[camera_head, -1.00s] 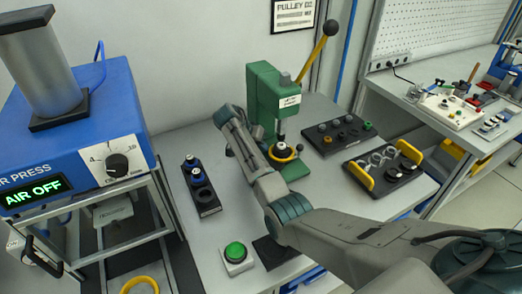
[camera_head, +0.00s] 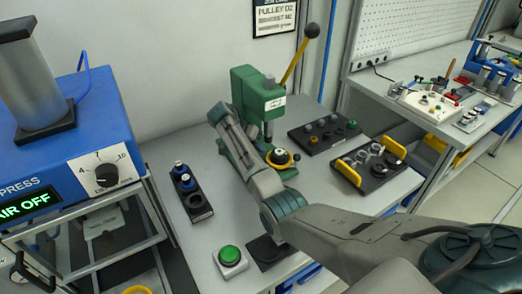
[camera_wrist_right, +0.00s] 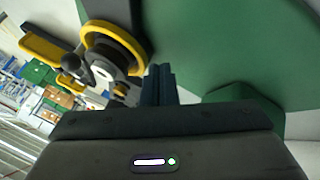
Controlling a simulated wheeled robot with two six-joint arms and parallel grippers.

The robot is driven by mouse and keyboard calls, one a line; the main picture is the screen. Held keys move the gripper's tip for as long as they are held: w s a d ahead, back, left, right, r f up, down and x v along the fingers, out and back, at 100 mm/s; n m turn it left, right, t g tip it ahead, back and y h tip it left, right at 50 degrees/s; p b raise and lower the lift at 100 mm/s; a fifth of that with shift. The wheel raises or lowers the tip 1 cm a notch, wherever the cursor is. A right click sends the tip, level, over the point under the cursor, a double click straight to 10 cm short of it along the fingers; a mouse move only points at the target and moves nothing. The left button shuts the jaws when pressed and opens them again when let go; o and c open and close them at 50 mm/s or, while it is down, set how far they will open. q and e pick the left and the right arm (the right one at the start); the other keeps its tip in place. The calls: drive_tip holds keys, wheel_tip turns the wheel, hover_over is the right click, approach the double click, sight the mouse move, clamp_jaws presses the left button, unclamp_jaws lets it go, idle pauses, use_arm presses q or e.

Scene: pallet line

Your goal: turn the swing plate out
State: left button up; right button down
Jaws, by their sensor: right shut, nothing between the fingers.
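The green hand press (camera_head: 248,88) stands on the grey bench with its yellow lever raised to the right. At its foot is a round plate with a yellow rim (camera_head: 284,164), which I take for the swing plate; it also shows in the right wrist view (camera_wrist_right: 96,30). My right arm reaches in from the right, and its forearm hides part of the press base. My right gripper (camera_wrist_right: 158,84) is shut and empty, its fingertips close to the yellow-rimmed plate and the green body. Whether they touch cannot be told. My left gripper is out of view.
A blue air press (camera_head: 60,140) reading AIR OFF stands at left. A black holder (camera_head: 200,209), a green button box (camera_head: 230,260), a tray of knobs (camera_head: 318,138) and a yellow-handled tray (camera_head: 376,178) lie around the press. A second bench (camera_head: 410,85) is at right.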

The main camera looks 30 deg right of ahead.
drive_tip(key=b+v, duration=0.1)
drive_tip(key=v, duration=0.8)
drive_tip(key=shift+b, duration=0.35)
drive_tip(key=s+a+n+t+b, duration=0.1)
drive_tip(key=s+a+n+t, duration=0.2)
drive_tip(key=s+a+n, duration=0.2)
drive_tip(key=shift+s+a+n+t, duration=0.15)
drive_tip(key=shift+a+n+t, duration=0.25)
drive_tip(key=shift+n, duration=0.1)
